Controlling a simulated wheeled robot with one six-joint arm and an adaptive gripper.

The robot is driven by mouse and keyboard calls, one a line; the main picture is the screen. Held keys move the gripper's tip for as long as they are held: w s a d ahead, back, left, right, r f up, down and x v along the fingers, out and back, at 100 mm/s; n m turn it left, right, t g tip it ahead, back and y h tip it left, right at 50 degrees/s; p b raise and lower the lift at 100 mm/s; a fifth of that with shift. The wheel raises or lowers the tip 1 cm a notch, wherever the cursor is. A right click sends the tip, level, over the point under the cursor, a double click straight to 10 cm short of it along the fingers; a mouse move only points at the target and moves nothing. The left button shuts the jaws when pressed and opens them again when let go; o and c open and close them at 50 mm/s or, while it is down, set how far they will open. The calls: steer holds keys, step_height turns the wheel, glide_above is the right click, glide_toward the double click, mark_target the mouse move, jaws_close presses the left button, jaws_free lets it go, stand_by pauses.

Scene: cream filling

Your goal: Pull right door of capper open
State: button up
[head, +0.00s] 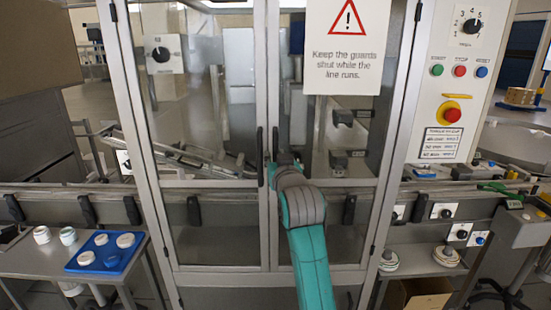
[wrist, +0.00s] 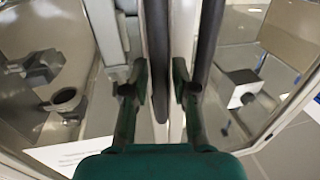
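The capper is a metal-framed cabinet with two glazed doors, both shut. The right door (head: 325,225) carries a paper warning sign (head: 346,45). Its dark upright handle (head: 275,142) is beside the centre seam, partly hidden by my gripper (head: 284,160). The left door (head: 205,225) has a matching handle (head: 261,158). In the wrist view, my green gripper (wrist: 160,88) has its fingers apart. The right door's handle (wrist: 156,50) lies between them, with a gap visible on its right side. The left door's handle (wrist: 208,40) is outside the right finger.
A control panel (head: 453,85) with a dial and buttons stands right of the doors. A side table with a blue tray (head: 105,252) is at lower left. A conveyor (head: 75,187) runs past the cabinet. A cardboard box (head: 418,293) is low on the right.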

jaws_close()
steer(key=shift+s, duration=0.15)
